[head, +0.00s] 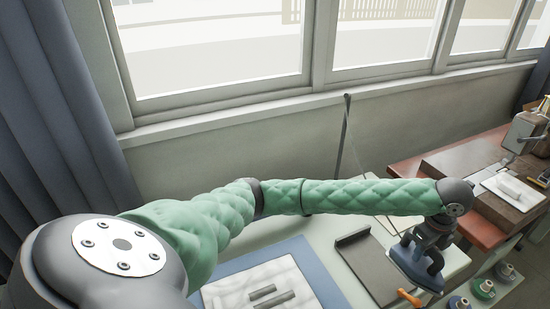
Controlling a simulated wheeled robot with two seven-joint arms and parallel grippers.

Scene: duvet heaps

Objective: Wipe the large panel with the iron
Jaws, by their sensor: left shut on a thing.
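My left arm, in a green quilted sleeve, reaches across the view to the right. Its gripper (434,236) is shut on the iron (411,268), a blue-grey tool with a flat pointed plate. The iron is tilted and appears at the right end of the pale table, overlapping the grey board's right side; I cannot tell whether it touches anything. A large white marbled panel (235,292) with a blue border lies at the bottom centre, partly cut off by the frame and partly behind my arm.
Spools (484,289) stand at lower right. A brown bench (478,170) holds a machine. Windows line the back.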

